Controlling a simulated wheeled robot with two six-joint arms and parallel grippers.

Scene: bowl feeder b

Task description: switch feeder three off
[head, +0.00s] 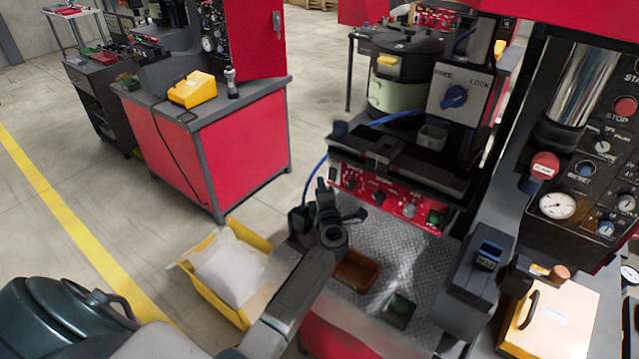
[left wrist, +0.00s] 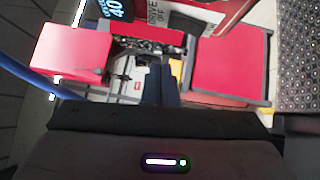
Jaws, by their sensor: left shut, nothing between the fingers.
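A bowl feeder (head: 405,90) with a dark lid and pale green lower body stands at the back of the press bench in the head view. Below it a red control panel (head: 390,198) carries several knobs and a green rocker-like switch (head: 434,217) at its right end. I cannot read a feeder number or the switch positions. My left gripper (head: 326,192) is shut and empty, raised just left of the panel's left end, apparently apart from it. Its fingers (left wrist: 160,85) also show in the left wrist view. My right gripper is not in view.
A grey box with a blue FREE/LOCK knob (head: 455,96) stands above the panel. A yellow bin (head: 215,305) holds a white bag. A brown tray (head: 357,271) lies on the metal plate (head: 405,245). The press column with gauges (head: 557,206) bounds the right.

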